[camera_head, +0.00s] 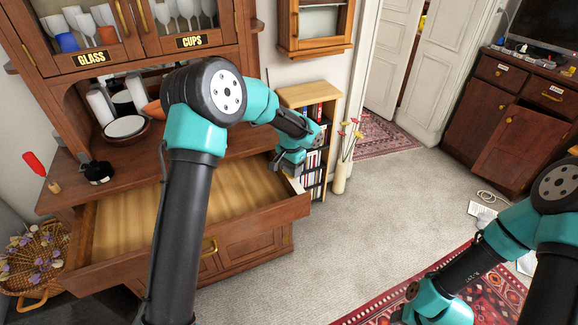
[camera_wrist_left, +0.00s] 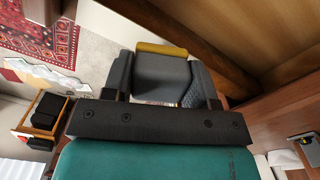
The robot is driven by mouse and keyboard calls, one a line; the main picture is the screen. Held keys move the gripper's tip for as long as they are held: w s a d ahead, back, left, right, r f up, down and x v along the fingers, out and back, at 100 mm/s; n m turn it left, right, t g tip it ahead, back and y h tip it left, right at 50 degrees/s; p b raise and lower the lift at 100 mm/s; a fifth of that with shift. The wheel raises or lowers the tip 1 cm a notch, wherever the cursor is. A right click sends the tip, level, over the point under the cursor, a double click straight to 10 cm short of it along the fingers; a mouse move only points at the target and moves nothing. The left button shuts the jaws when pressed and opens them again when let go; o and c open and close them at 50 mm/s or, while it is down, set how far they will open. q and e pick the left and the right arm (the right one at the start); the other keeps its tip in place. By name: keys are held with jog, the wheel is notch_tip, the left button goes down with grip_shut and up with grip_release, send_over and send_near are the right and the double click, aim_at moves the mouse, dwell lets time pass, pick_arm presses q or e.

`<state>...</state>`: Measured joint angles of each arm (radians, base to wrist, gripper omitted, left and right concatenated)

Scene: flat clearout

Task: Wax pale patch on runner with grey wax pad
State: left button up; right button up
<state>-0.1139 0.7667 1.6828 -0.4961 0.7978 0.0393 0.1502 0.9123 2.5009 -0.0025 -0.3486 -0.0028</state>
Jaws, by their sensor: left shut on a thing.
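My left gripper (camera_head: 289,163) is over the right side of the open drawer (camera_head: 235,200). In the left wrist view its two fingers (camera_wrist_left: 160,85) are shut on a dark grey wax pad (camera_wrist_left: 162,75) with a yellow far edge. The pad is close to a brown wooden rail (camera_wrist_left: 235,75) along the drawer's side, which may be the runner; I cannot tell if they touch. I cannot make out a pale patch. My right arm shows at the lower right of the head view, but its fingertips do not show.
The drawer's interior looks empty. A bookshelf (camera_head: 308,95) and a vase with flowers (camera_head: 341,170) stand just right of the drawer. Crockery, including a white plate (camera_head: 124,127), stands on the cabinet behind. The carpet (camera_head: 400,200) ahead is mostly clear.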

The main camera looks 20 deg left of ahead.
pick_arm(q)
jog(key=shift+s+d, duration=0.1)
jog(key=shift+s+d, duration=1.1)
jog(key=shift+s, duration=0.1)
jog(key=shift+d+f, duration=0.1)
jog(key=shift+s+d, duration=1.1)
jog(key=shift+s, duration=0.2)
jog(key=shift+f, duration=0.1)
jog(key=shift+w+a, duration=1.2)
jog(key=shift+w, duration=0.1)
jog(key=shift+w+a+f, duration=0.15)
jog(key=shift+w+a, duration=1.05)
jog(key=shift+w, duration=0.1)
